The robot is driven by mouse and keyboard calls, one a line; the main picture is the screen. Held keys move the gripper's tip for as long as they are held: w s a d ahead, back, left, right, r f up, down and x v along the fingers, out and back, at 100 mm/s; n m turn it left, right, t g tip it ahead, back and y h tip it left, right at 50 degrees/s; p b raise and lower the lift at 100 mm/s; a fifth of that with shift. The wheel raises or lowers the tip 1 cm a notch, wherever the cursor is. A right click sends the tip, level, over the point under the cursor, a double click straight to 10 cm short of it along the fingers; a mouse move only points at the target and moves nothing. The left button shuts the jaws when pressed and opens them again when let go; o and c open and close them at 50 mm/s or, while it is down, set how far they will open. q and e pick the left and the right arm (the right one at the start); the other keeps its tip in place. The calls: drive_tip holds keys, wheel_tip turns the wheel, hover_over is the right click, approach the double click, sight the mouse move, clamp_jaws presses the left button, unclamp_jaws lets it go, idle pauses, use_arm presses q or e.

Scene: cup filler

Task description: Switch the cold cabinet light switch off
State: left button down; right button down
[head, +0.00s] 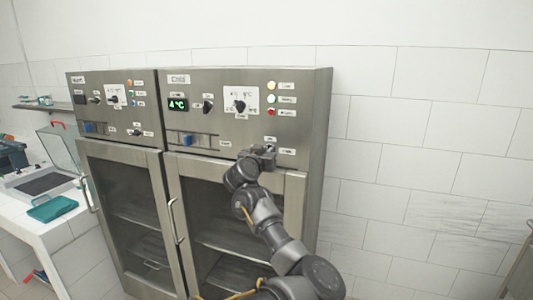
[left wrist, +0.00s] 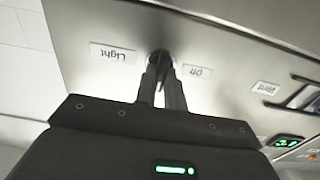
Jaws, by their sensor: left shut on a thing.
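My left gripper (head: 262,150) is at the lower right of that panel and hides the light switch in the head view. In the left wrist view, the gripper's narrow fingers (left wrist: 161,70) are closed on the small dark light switch (left wrist: 159,55). The switch sits between an upside-down "Light" label (left wrist: 113,54) and an "Off" label (left wrist: 196,71). The fingers cover most of it, so I cannot tell its position. My right gripper is not in view.
A second steel cabinet (head: 118,78) stands against the left side. Knobs, coloured lamps and a blue-marked slot are on the panel. Glass doors with handles (head: 175,221) are below. A white counter (head: 62,232) with a teal tray (head: 52,208) is at left. The tiled wall side at right is clear.

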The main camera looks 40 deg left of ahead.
use_arm(q)
drive_tip(key=shift+a+f+n+b, duration=0.1)
drive_tip(key=shift+f+n+b, duration=0.05)
drive_tip(key=shift+n+b, duration=3.85)
drive_tip(key=shift+a+f+n+b, duration=0.15)
drive_tip(key=shift+n+b, duration=2.8)
drive_tip(key=shift+n, duration=2.05)
drive_tip(key=c, duration=1.5)
unclamp_jaws()
drive_tip(key=shift+s, duration=0.1)
